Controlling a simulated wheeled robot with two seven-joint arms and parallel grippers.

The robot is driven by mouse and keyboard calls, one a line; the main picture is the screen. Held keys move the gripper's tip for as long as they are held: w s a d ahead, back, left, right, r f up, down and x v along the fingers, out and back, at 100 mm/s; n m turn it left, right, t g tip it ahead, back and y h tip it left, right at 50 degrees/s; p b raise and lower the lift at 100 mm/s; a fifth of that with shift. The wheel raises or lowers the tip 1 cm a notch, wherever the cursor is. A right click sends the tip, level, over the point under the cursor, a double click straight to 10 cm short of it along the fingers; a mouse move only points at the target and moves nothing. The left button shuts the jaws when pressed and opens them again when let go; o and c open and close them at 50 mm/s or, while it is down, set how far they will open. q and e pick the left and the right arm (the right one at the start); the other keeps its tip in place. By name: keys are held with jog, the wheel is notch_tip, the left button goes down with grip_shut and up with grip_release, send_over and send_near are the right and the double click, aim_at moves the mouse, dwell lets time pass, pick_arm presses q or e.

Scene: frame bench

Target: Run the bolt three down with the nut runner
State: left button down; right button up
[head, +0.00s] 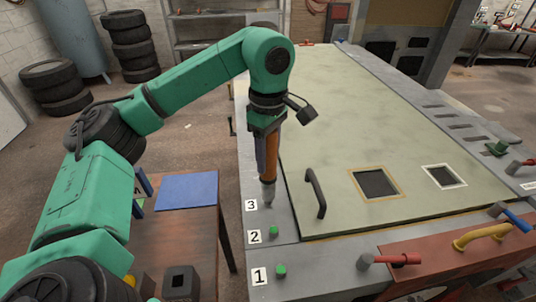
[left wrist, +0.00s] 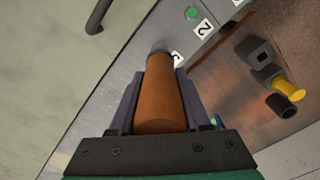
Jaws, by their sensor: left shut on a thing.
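My left gripper (head: 267,140) is shut on the orange-brown nut runner (head: 270,168) and holds it upright, nose down. The nut runner also shows in the left wrist view (left wrist: 163,95), between the two dark fingers. Its grey socket end (head: 268,193) is at the spot beside the label 3 (head: 251,205) on the grey frame edge. Bolt three is hidden under the socket; I cannot tell how far down it sits. Green-topped bolt two (head: 273,231) and bolt one (head: 280,270) stand nearer, beside their labels. My right gripper is not in view.
A pale green panel (head: 400,110) with a dark handle (head: 315,193) lies right of the nut runner. Red-handled (head: 398,259) and blue-handled (head: 512,217) clamps sit along the near edge. A brown side table (head: 195,235) with a blue mat (head: 187,190) stands left.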

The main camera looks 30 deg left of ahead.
aim_at(268, 142)
pick_arm(q)
jog(key=shift+f+b, duration=0.6)
jog(key=shift+f, duration=0.25)
dwell(0.4)
jog(key=shift+f, duration=0.25)
dwell(1.3)
jog(key=shift+r+p, duration=2.85)
jog(key=shift+r, duration=0.2)
jog(key=shift+f, duration=0.15)
